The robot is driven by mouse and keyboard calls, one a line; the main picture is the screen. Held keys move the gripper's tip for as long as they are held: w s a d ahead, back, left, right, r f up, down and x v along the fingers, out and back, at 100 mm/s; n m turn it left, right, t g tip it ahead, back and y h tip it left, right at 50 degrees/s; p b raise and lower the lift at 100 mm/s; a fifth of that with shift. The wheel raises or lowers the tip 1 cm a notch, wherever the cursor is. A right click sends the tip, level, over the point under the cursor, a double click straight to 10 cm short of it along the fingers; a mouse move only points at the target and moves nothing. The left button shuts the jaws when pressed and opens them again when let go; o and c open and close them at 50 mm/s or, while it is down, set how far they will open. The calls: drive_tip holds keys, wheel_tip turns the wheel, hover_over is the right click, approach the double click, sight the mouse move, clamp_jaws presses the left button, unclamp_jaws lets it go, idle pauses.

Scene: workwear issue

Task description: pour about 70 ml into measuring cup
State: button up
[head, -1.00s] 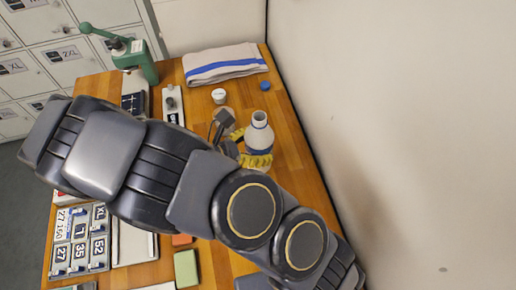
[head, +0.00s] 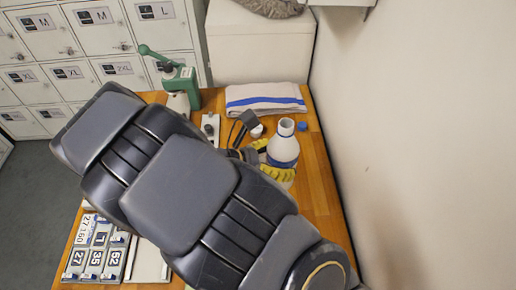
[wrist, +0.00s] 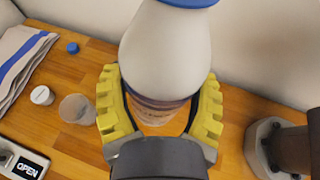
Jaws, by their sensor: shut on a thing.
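A white bottle (head: 284,149) with a blue band and an open mouth stands upright in my gripper, at the right of the table. My gripper (wrist: 160,115) is shut on its lower part, with a yellow pad on each side. The bottle (wrist: 165,45) also fills the top middle of the wrist view, its mouth out of frame. I cannot tell whether its base touches the table. A small clear cup (wrist: 77,108), apparently the measuring cup, stands on the table left of the gripper in the wrist view. Its markings and contents are not readable.
A white lidded pot (wrist: 42,95) and a loose blue cap (wrist: 72,47) are near the cup. A folded towel (head: 266,98) lies at the back. A green press (head: 180,82) stands back left. A wall (head: 410,130) borders the right side. My arm hides the table's middle.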

drive_tip(key=shift+w+a, duration=6.95)
drive_tip(key=shift+w, duration=0.8)
wheel_tip(320, 180, down, 11)
drive_tip(key=shift+r, duration=0.2)
drive_tip(key=shift+m, duration=0.3)
drive_tip(key=f+y, duration=0.1)
drive_tip(key=y, duration=0.3)
drive_tip(key=a+f+m+y, duration=0.1)
drive_tip(key=y, duration=0.3)
drive_tip(key=f+g+y, duration=0.1)
drive_tip(key=y, duration=0.3)
drive_tip(key=shift+a+f+m, duration=0.15)
drive_tip(key=shift+m, duration=0.15)
drive_tip(key=shift+a+f+y, duration=0.15)
drive_tip(key=shift+f+y, duration=0.75)
drive_tip(key=shift+f, duration=0.05)
drive_tip(key=shift+d+r+y, duration=0.2)
drive_tip(key=shift+r+y, duration=0.3)
drive_tip(key=shift+y, duration=0.1)
